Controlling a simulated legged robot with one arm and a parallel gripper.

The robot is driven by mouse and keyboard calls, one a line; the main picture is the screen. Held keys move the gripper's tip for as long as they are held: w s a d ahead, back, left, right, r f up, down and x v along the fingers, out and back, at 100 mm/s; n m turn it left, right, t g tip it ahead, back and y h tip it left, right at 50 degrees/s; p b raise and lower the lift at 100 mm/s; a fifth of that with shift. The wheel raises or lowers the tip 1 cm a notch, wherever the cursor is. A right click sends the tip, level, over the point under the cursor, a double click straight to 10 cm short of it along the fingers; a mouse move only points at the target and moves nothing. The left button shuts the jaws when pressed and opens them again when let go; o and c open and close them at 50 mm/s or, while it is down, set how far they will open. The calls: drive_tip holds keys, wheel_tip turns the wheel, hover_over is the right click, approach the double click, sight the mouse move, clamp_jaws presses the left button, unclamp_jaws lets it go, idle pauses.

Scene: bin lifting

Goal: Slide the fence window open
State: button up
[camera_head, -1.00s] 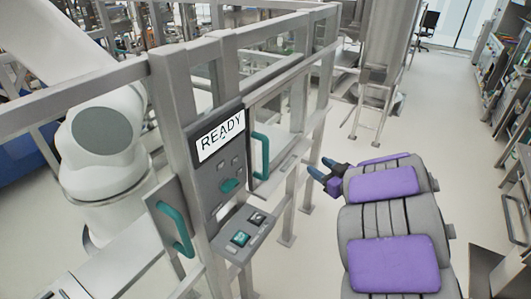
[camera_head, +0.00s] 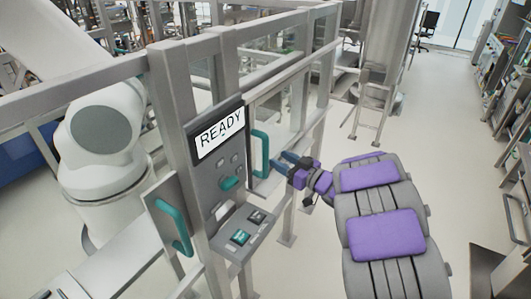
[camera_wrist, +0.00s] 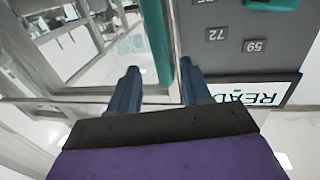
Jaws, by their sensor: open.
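The fence window (camera_head: 285,108) is a clear pane in a grey metal frame, to the right of the control panel. Its teal vertical handle (camera_head: 260,154) stands at the window's left edge, next to the panel. My gripper (camera_head: 282,164) is just right of the handle's lower part. In the wrist view my gripper (camera_wrist: 158,84) shows two blue fingers spread apart with nothing held. The teal handle (camera_wrist: 158,40) rises ahead between the fingertips, nearer the right finger. Whether the fingers reach around it is not clear.
The grey control panel (camera_head: 203,178) reads READY and has a teal knob and a lower button box (camera_head: 246,229). Another teal handle (camera_head: 174,228) is on a panel at the left. A white robot arm (camera_head: 100,150) stands behind the fence.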

sight(268, 152)
drive_tip(key=b+x, duration=0.1)
drive_tip(key=x, duration=0.6)
drive_tip(key=shift+w+a, duration=0.15)
drive_tip(key=shift+w, duration=0.1)
clamp_jaws()
idle(0.3)
